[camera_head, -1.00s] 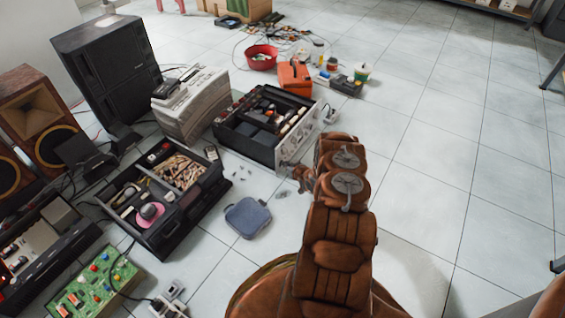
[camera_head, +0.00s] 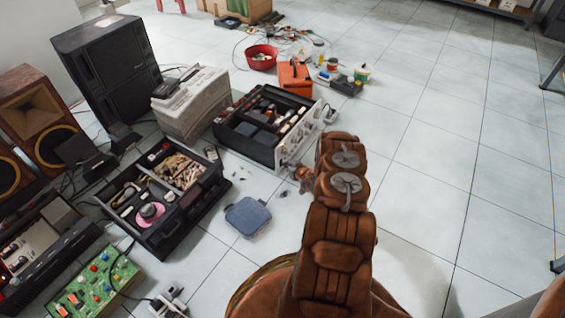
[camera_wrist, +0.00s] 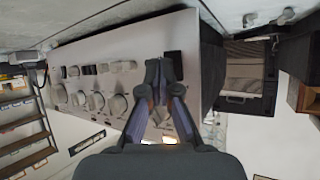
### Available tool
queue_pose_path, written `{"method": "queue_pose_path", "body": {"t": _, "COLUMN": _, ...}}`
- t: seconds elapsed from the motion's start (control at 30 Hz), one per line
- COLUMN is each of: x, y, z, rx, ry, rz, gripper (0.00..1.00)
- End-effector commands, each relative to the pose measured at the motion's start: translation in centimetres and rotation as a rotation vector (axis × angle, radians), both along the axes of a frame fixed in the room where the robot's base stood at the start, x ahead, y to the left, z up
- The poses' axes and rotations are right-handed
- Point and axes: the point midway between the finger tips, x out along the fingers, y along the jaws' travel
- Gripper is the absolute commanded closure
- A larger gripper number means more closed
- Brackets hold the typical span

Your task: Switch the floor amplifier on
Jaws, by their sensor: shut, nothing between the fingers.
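The floor amplifier (camera_head: 302,137) stands in the middle of the head view, its top open and its silver front facing my arm. In the wrist view its silver front panel (camera_wrist: 110,55) carries several round knobs and small buttons. A black rectangular switch (camera_wrist: 174,64) is on the panel just right of my fingertips. My gripper (camera_wrist: 159,72) is shut and empty, pointing at the panel close to this switch. I cannot tell whether the tips touch the panel. In the head view my gripper (camera_head: 297,175) is small and partly hidden by my arm.
A black toolbox (camera_head: 165,205) and a blue-grey case (camera_head: 247,217) lie left of my arm. A green circuit board (camera_head: 95,285) is at lower left. Speakers (camera_head: 108,65) stand behind. An orange box (camera_head: 295,78) is beyond the amplifier. The tiled floor at right is clear.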

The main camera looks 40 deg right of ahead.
Motion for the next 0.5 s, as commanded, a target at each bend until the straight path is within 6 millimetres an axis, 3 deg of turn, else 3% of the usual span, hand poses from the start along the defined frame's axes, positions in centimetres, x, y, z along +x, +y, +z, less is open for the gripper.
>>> {"method": "queue_pose_path", "body": {"t": 0.5, "x": -0.83, "y": -0.34, "z": -0.11, "rx": 0.0, "ry": -0.001, "rz": -0.002, "gripper": 1.0}}
